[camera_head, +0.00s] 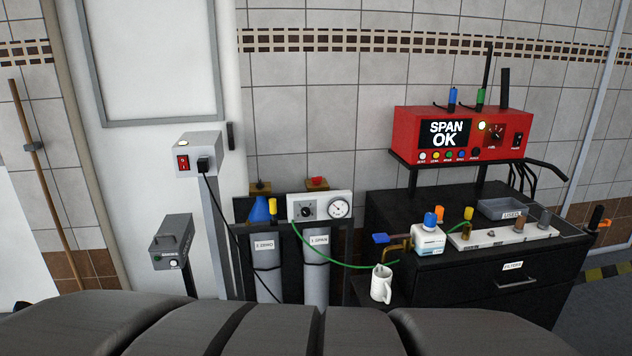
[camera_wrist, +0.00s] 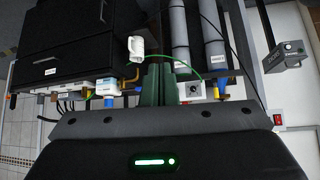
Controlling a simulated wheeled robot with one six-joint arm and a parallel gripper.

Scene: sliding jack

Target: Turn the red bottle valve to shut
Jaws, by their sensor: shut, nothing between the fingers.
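The red bottle valve (camera_head: 317,182) sits on top of the grey bottle labelled SPAN (camera_head: 316,268), behind the white gauge panel (camera_head: 335,207). In the wrist view, which is upside down, two grey bottles (camera_wrist: 179,35) show beyond my gripper, but I cannot make out the red valve. My gripper (camera_wrist: 158,68) shows there as dark green fingers. It is shut and empty, apart from the valve. In the head view my gripper is not visible.
A second grey bottle (camera_head: 266,268) stands left of the SPAN bottle. A green hose (camera_head: 325,258) hangs in front of the bottles. A black cabinet (camera_head: 470,285) with a white mug (camera_head: 381,284) stands to the right. A red analyser (camera_head: 460,133) reads SPAN OK.

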